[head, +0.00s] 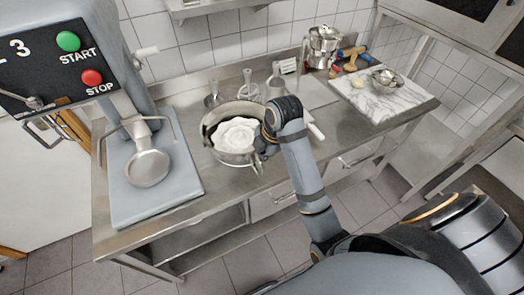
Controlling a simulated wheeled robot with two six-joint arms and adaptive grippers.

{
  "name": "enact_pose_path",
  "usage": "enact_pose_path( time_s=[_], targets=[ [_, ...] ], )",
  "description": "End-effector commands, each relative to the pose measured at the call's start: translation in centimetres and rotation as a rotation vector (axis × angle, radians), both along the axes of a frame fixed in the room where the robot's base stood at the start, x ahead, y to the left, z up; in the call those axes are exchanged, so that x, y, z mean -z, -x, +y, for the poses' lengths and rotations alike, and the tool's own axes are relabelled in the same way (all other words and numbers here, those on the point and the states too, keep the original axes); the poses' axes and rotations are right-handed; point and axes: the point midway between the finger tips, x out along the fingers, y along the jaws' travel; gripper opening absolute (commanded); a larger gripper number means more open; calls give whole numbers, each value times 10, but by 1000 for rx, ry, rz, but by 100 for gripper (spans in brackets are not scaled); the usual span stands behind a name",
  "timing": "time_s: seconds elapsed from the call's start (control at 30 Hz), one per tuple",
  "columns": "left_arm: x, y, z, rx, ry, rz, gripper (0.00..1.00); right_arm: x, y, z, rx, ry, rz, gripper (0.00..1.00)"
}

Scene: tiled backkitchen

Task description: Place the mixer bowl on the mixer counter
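The mixer bowl (212,138), a wide steel bowl with a white mass inside, is upright over the steel counter (222,183), right of the mixer. I cannot tell whether its base touches the counter. My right gripper (260,163) is at the bowl's right rim, pointing down. The wrist hides part of that rim and most of the fingers, so I cannot tell whether they are closed on it. The grey mixer (120,205) stands at the counter's left end, with START and STOP buttons and a round metal part above its base. My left gripper is out of view.
Whisks (248,85) and small containers stand behind the bowl. A marble board (385,100) with a small metal bowl (386,80) and other items lies at the right. A steel pot (322,46) stands at the back. The front counter strip between mixer and bowl is clear.

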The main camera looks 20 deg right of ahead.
Motion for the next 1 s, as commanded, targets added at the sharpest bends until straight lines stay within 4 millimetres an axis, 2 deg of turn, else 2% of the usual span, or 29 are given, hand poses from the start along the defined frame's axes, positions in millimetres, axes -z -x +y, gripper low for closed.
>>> enact_pose_path(
  time_s=[0.03,0.13,0.2,0.4,0.53,0.6,0.77,1.0],
  targets=[
    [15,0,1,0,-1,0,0,9,-5,-11,0,10,-12,0],
    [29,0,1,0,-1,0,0,16,-8,-27,1,9,-11,0],
    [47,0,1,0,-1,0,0,26,-12,-39,0,10,-12,0],
    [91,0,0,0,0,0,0,41,-20,-71,3,8,-11,0],
    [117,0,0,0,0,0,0,60,-23,-84,1,5,-8,0],
    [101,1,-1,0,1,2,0,58,-25,-93,2,2,-2,0],
    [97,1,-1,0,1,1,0,74,-29,-103,-2,-1,-5,0],
    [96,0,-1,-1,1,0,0,81,-30,-109,-1,-1,-6,0]
  ],
)
